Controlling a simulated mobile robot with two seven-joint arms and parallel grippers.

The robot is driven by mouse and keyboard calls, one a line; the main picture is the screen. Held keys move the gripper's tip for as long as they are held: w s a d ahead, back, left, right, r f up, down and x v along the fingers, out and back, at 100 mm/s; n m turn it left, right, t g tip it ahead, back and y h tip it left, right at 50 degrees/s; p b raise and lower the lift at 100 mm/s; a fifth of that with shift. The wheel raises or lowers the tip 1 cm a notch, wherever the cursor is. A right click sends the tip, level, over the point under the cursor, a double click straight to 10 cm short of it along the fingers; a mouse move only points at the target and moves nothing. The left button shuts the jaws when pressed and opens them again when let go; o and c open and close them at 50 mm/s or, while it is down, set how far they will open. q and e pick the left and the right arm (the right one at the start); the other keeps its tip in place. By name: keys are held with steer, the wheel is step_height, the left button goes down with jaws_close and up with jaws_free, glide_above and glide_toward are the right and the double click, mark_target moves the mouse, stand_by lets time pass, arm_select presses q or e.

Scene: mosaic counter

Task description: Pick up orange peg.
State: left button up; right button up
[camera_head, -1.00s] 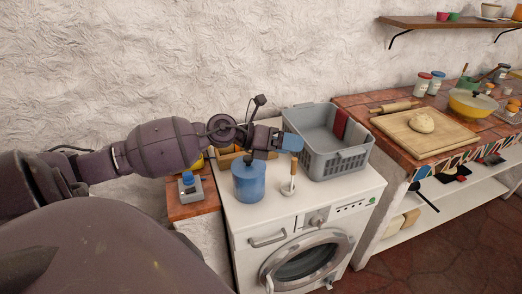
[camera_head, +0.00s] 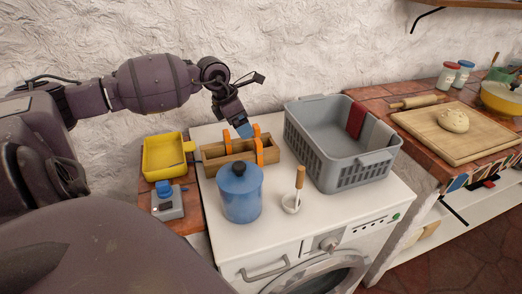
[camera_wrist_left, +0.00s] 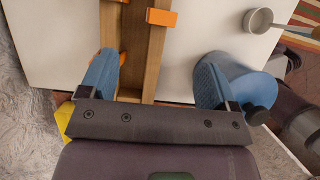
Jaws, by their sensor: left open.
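A wooden tray (camera_head: 214,154) on top of the washing machine holds several orange pegs. One orange peg (camera_head: 259,152) stands at its near right side, another orange peg (camera_head: 228,145) is further left, and one shows behind by my gripper. My left gripper (camera_head: 244,130) is above the back of the tray, blue fingertips pointing down. In the left wrist view my left gripper (camera_wrist_left: 158,72) is open and empty, its fingers spread apart over the tray. One orange peg (camera_wrist_left: 162,17) lies ahead of the fingers; another is partly hidden by the left finger. My right gripper is not in view.
A blue lidded pot (camera_head: 240,195) stands just in front of the tray, close under one finger. A ladle (camera_head: 291,202) and a grey basket (camera_head: 360,176) stand to the right. A yellow dish (camera_head: 165,160) and a grey box with a blue top (camera_head: 168,204) are left.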

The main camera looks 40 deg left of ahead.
mark_target(256, 142)
arm_select(q)
steer(key=x, duration=0.5)
steer(key=shift+w+d+f+b, duration=0.1)
steer(key=shift+f+b, duration=0.2)
steer(key=shift+f, duration=0.05)
steer(key=shift+w+x, duration=0.15)
steer(key=shift+x, duration=1.15)
steer(key=shift+w+x, duration=0.15)
steer(key=shift+x, duration=1.2)
steer(key=shift+d+r, duration=0.15)
steer(key=c, duration=1)
steer(key=shift+r, duration=0.15)
